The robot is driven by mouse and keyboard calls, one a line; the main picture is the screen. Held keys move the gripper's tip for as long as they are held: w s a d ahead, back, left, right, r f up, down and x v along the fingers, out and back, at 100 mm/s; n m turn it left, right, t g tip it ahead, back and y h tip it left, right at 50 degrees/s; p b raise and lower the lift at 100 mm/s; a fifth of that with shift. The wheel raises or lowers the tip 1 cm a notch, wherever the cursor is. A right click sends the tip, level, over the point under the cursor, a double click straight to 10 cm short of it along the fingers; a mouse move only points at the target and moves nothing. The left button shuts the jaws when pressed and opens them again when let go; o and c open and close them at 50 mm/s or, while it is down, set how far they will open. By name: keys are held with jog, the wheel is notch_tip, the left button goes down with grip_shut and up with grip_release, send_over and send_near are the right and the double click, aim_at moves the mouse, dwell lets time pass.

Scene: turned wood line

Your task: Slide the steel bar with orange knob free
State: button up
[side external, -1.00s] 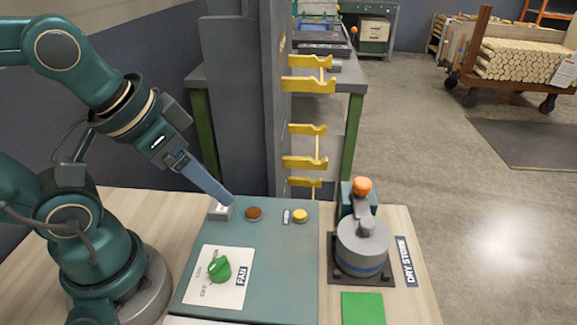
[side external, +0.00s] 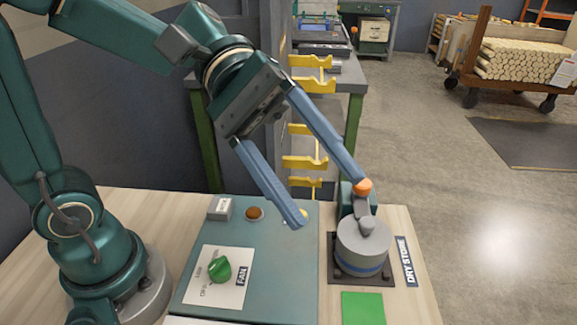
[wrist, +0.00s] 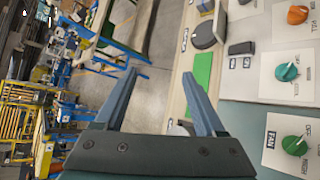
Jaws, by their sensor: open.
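The orange knob (side external: 362,187) tops the steel bar (side external: 362,208), which sits over a round grey drum with a blue band (side external: 361,246) on a dark base plate. My gripper (side external: 330,203) is open and empty, its two blue fingers spread wide. In the side view the right fingertip overlaps the top of the knob; I cannot tell whether they touch. The left fingertip is over the panel near a yellow button. In the wrist view my gripper (wrist: 160,75) shows nothing between its fingers, and I cannot make out the knob there.
The teal panel (side external: 255,285) left of the drum carries a green FAN dial (side external: 220,268) and a brown button (side external: 254,213). A green pad (side external: 362,308) lies in front of the drum. Yellow hooks (side external: 313,86) stick out behind. A DRY STORE label (side external: 406,262) lies to the right.

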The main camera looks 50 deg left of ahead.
jog(key=w+n+t+h, duration=0.35)
jog(key=w+n, duration=0.25)
jog(key=w, duration=0.3)
jog(key=n+t, duration=0.6)
jog(key=n, duration=0.3)
send_over(376, 202)
jog(key=s+a, duration=0.2)
jog(key=s, duration=0.1)
notch_tip(376, 202, down, 8)
jog(key=f+n, duration=0.1)
jog(key=f, duration=0.1)
jog(key=a+f+n+t+y, duration=0.1)
jog(key=f, duration=0.2)
jog(key=a+f+n, duration=0.1)
jog(key=f, duration=0.2)
jog(key=shift+w, duration=0.2)
jog(key=shift+f, duration=0.25)
jog(key=shift+x, duration=2.45)
grip_shut()
